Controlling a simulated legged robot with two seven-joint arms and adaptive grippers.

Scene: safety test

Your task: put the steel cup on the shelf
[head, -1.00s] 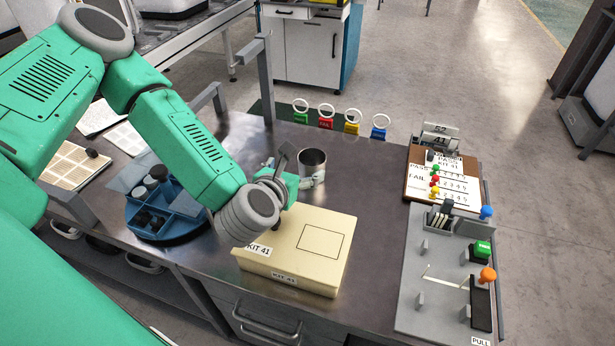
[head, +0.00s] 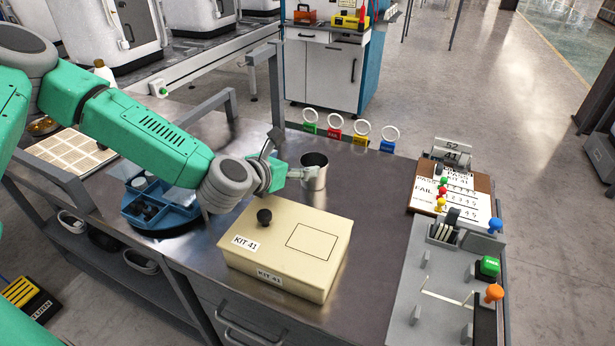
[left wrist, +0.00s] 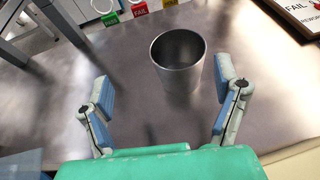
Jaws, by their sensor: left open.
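The steel cup (head: 314,172) stands upright and open-topped on the dark metal bench, behind the cream KIT 41 box. My left gripper (head: 306,174) is at bench height close to the cup's left side in the head view. In the left wrist view the empty cup (left wrist: 178,70) is just ahead of the spread fingers of my left gripper (left wrist: 164,85), somewhat nearer the right finger. The fingers are open and hold nothing. A low shelf (head: 145,290) shows under the bench's left side. My right gripper is not in view.
The KIT 41 box (head: 300,285) with a black knob stands in front of the cup. A blue round organizer (head: 165,222) sits left, partly under my arm. Coloured ring tags (head: 335,133) line the back edge. A control panel (head: 420,290) is at right; bench between is clear.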

